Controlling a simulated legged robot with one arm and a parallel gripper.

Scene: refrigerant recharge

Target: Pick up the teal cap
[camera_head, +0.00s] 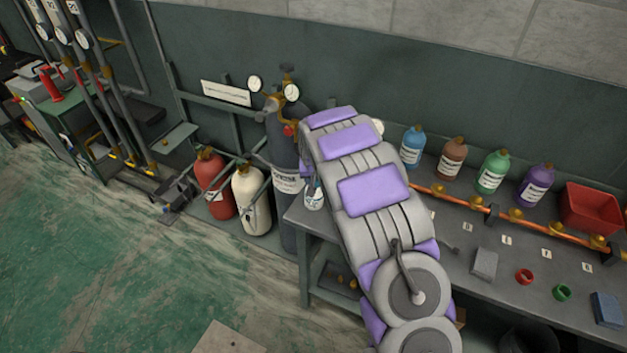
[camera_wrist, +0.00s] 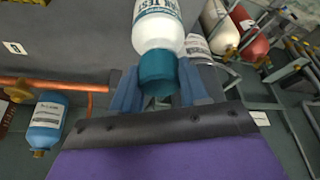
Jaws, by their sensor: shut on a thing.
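The teal cap (camera_wrist: 158,70) is in the middle of the wrist view, at the end of a white bottle (camera_wrist: 158,28) with a teal label. The cap appears to be still on the bottle's neck. My gripper (camera_wrist: 160,90) has its blue fingers on both sides of the cap and is shut on it. In the head view the white bottle (camera_head: 314,197) stands at the left end of the grey bench (camera_head: 460,235). My arm hides the gripper and most of the cap there.
Blue (camera_head: 412,148), brown (camera_head: 452,160), green (camera_head: 493,172) and purple (camera_head: 535,187) bottles stand along the wall behind a copper pipe (camera_head: 470,204). A red bin (camera_head: 590,210) is at right. Gas cylinders (camera_head: 285,150) stand left of the bench. Open floor lies at left.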

